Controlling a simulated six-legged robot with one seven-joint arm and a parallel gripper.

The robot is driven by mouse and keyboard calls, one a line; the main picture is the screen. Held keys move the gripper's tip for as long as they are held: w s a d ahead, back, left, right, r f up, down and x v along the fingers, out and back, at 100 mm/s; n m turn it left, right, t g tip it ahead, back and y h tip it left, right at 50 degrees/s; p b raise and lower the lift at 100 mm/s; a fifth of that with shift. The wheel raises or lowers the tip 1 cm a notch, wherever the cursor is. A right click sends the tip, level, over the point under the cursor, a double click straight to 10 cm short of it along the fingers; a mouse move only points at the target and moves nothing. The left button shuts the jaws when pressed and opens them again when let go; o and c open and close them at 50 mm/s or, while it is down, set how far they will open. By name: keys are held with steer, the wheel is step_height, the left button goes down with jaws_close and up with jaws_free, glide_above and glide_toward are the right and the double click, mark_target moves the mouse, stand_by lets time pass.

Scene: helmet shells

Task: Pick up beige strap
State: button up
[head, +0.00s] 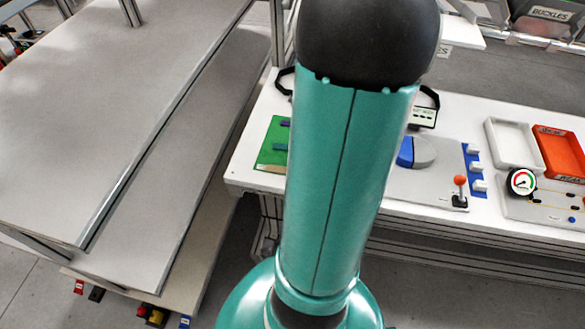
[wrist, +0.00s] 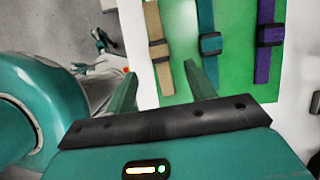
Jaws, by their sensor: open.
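The beige strap (wrist: 152,22) lies lengthwise on a green mat (wrist: 181,30) in the wrist view, with a dark buckle (wrist: 159,48) across it. In the head view, the strap's beige end (head: 270,168) shows at the near edge of the green mat (head: 266,154), partly cut off by my arm. My gripper (wrist: 160,70) is open and empty. Its two fingers point toward the mat, and in the wrist view the strap lies between the lines of the fingers. I cannot tell the height of the fingertips above the strap. My gripper is hidden in the head view.
A teal strap (wrist: 207,20) and a purple strap (wrist: 264,50) lie beside the beige one, each with a dark buckle. The white table (head: 245,172) also holds a red-knobbed lever (head: 460,182), a white tray (head: 513,143) and a red tray (head: 560,152). A grey bench (head: 70,120) stands left.

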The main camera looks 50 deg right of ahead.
steer(key=x, duration=0.7)
steer(key=shift+w+a+f, duration=0.15)
steer(key=shift+a, duration=0.05)
steer(key=c, duration=1.1)
steer(key=shift+o, duration=0.2)
